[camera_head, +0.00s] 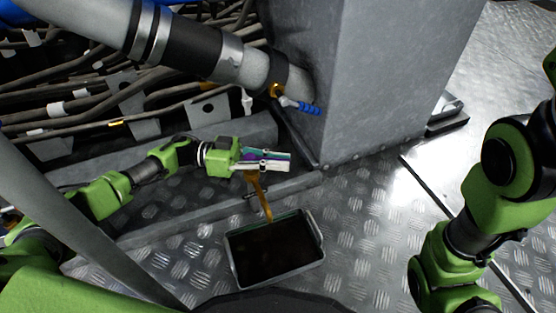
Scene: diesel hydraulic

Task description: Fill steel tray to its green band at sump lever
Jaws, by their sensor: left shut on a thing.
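The steel tray (283,277) lies on the checker-plate floor below my left gripper, with dark liquid covering its inside. I cannot make out a green band or the level against it. An amber-brown stream (262,196) falls from just under my left gripper into the tray's far side. My left gripper (278,160) is shut at the outlet above the tray, around what appears to be the sump lever, which is mostly hidden by the fingers. My right arm stands at the right edge and its gripper is outside the picture.
A blue-handled valve lever (309,108) sits higher up on a thick grey pipe (180,48). A large grey metal housing (370,80) stands right of it. Dark hoses and cables (70,85) fill the upper left. The checker-plate floor (365,225) right of the tray is clear.

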